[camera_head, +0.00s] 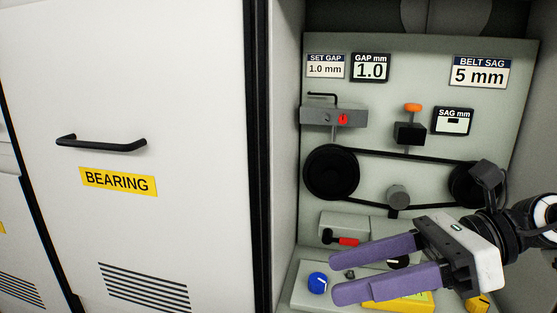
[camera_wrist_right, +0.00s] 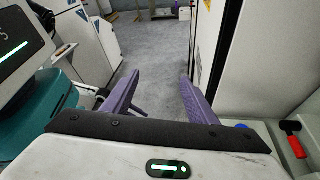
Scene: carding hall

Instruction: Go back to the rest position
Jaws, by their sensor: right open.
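My right gripper (camera_head: 360,271) comes in from the right in the head view, in front of the open machine bay. Its two purple fingers are apart, with nothing between them. They point left, above the lower shelf of the bay. In the right wrist view the same gripper (camera_wrist_right: 155,85) shows its fingers spread, with only grey floor beyond them. My left gripper is not in either view.
The bay holds a belt on black pulleys (camera_head: 331,172), a blue knob (camera_head: 318,282) and a red-handled tool (camera_head: 347,241). A white door labelled BEARING (camera_head: 175,60) stands left of it. Clear floor (camera_wrist_right: 155,50) shows in the wrist view.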

